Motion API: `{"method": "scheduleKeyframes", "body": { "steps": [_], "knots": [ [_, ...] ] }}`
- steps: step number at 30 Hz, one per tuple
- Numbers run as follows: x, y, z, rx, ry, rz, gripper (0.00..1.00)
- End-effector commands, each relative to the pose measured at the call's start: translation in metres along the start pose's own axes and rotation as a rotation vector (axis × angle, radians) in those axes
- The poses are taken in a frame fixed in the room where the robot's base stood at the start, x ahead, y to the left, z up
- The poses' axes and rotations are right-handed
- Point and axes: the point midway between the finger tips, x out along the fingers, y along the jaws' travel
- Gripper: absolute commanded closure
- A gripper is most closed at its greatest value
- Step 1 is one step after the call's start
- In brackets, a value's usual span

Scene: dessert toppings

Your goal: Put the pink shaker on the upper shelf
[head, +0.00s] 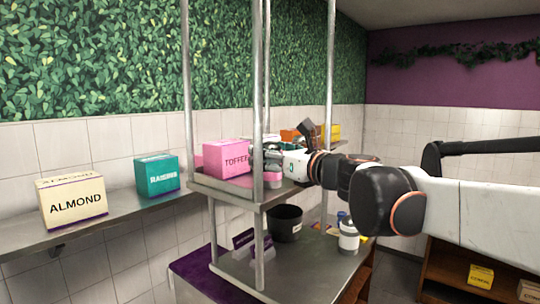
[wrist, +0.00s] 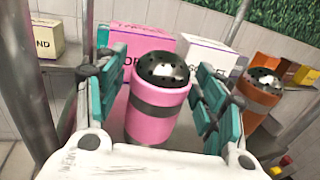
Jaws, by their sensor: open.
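The pink shaker (wrist: 158,128) has a grey band and a dark, perforated metallic dome lid. In the wrist view it stands between the two teal-padded fingers of my gripper (wrist: 158,95). The jaws are open, with a finger on each side of it. In the head view my gripper (head: 264,160) is at the upper shelf (head: 235,190), just right of the pink TOFFEE box (head: 226,158). A bit of pink shows below the fingers there, and most of the shaker is hidden.
An orange shaker (wrist: 257,94) and a white box (wrist: 202,58) stand near the pink shaker. Metal posts (head: 257,90) frame the shelf. A black bin (head: 285,222) and a white canister (head: 348,236) stand below. ALMOND (head: 72,203) and RAISINS (head: 157,175) boxes sit left.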

Motion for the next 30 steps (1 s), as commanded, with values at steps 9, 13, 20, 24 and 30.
{"method": "scheduleKeyframes", "body": {
  "steps": [9, 13, 20, 24, 30],
  "knots": [
    [-0.017, -0.001, 0.002, 0.0, 0.0, -0.002, 0.36],
    [-0.041, -0.001, 0.001, 0.0, 0.0, -0.004, 0.36],
    [-0.085, -0.001, 0.001, 0.0, 0.0, -0.004, 0.36],
    [-0.105, -0.001, 0.002, 0.0, 0.0, -0.003, 0.36],
    [-0.119, 0.0, 0.002, 0.0, 0.0, -0.001, 0.36]
  ]
}}
